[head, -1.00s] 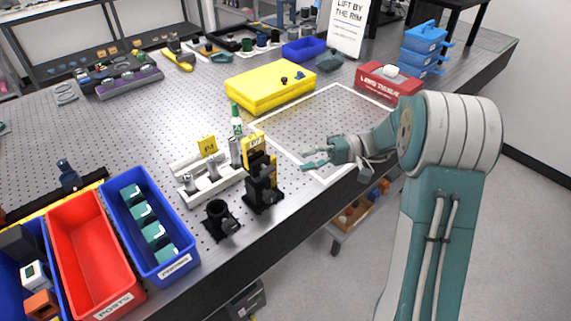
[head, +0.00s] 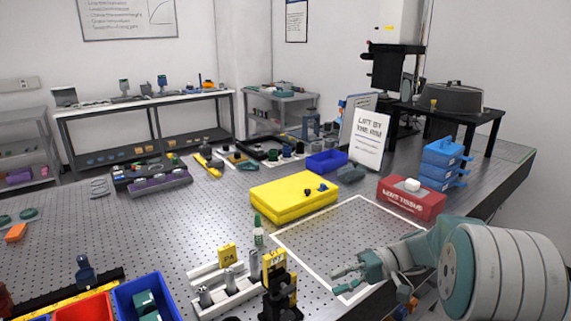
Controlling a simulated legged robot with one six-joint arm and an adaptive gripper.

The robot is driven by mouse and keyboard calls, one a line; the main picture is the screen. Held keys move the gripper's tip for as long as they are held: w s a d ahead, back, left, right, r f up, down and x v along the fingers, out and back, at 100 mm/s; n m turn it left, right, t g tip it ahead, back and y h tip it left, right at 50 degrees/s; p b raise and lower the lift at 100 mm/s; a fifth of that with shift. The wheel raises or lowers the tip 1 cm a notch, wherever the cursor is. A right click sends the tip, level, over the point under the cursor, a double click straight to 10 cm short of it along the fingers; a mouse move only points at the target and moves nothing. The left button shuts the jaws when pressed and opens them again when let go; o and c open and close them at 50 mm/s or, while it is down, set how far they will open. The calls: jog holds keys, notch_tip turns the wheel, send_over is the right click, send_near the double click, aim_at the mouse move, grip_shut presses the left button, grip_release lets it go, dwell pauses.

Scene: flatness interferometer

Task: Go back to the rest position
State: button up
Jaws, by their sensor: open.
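My gripper (head: 347,281) is open and empty at the end of my teal and white arm, which comes in from the lower right. It hangs above the near edge of the white-outlined square (head: 345,228) on the perforated metal table (head: 215,205). A black post mount with a yellow tag (head: 277,290) stands to the left of the gripper, apart from it.
A yellow case (head: 292,198) lies behind the outlined square. A red lens tissue box (head: 410,197) and stacked blue boxes (head: 442,165) stand at the right. A white holder with posts (head: 226,295), a blue bin (head: 145,296) and a red bin (head: 84,308) are front left. The square is mostly bare.

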jog(key=s+d+r+m+t+h, duration=0.1)
jog(key=s+r+t+h, duration=0.1)
jog(key=s+t+h, duration=0.2)
jog(key=s+d+r+m+t+h, duration=0.1)
jog(key=s+t+h, duration=0.4)
jog(key=s+h, duration=0.6)
jog(key=shift+s+r, duration=0.4)
jog(key=shift+s, duration=2.1)
